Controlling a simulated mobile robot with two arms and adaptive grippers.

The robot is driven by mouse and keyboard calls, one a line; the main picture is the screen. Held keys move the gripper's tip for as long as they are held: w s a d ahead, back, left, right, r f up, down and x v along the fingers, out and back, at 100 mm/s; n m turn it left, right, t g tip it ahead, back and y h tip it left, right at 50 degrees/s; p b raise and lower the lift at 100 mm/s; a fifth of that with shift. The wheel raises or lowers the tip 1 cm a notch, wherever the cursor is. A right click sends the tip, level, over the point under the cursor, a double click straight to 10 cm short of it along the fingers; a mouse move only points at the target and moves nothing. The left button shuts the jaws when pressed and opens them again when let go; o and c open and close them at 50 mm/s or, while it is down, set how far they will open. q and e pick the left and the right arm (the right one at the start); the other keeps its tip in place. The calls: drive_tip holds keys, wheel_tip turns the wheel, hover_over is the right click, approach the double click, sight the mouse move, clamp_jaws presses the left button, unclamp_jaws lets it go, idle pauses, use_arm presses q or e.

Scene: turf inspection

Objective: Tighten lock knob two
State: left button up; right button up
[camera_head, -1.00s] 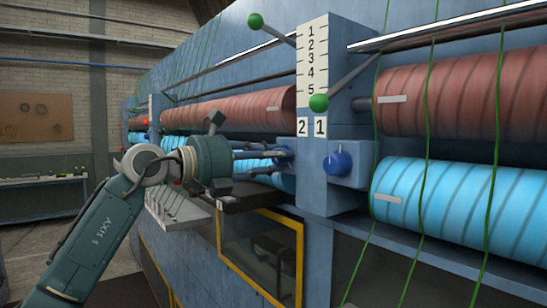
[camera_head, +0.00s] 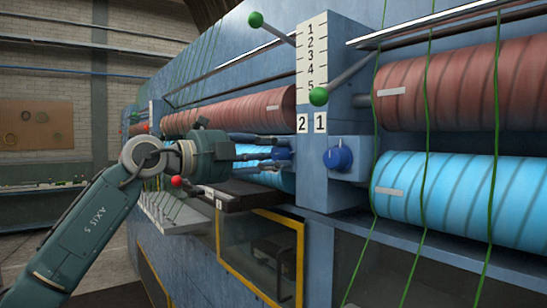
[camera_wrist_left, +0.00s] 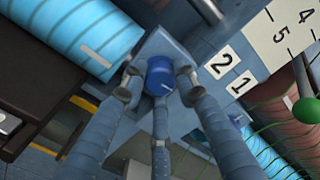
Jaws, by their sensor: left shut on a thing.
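Lock knob two is a blue round knob (camera_wrist_left: 160,75) with a white mark, on a square blue housing beside the number 2 plate (camera_head: 302,123). My left gripper (camera_head: 281,152) reaches it from the left. In the left wrist view its three grey fingers (camera_wrist_left: 160,82) are closed around the knob. In the head view the fingers largely hide this knob. A second blue knob (camera_head: 338,158) sits on its own housing under the number 1 plate (camera_head: 320,122), clear of the gripper. My right gripper is not in view.
Red rollers (camera_head: 455,85) and light blue rollers (camera_head: 460,205) flank the post with a 1 to 5 scale (camera_head: 312,55). Green-balled levers (camera_head: 318,96) stick out above. A dark shelf (camera_head: 245,194) lies below the gripper. Green strands (camera_head: 428,150) cross the right side.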

use_arm(q)
drive_tip(key=n, duration=0.1)
drive_tip(key=n+b, duration=0.1)
drive_tip(key=n, duration=0.1)
drive_tip(key=shift+a+r+n, duration=0.15)
drive_tip(key=shift+r+n, duration=0.1)
drive_tip(key=shift+n, duration=0.15)
drive_tip(key=n+b, duration=0.2)
drive_tip(key=n, duration=0.2)
drive_tip(key=shift+n, duration=0.3)
drive_tip(key=n+b, duration=0.2)
drive_tip(key=n, duration=0.2)
drive_tip(key=shift+b, duration=0.35)
drive_tip(key=shift+n+b, duration=0.7)
drive_tip(key=shift+n, duration=1.1)
drive_tip(key=shift+r, duration=0.1)
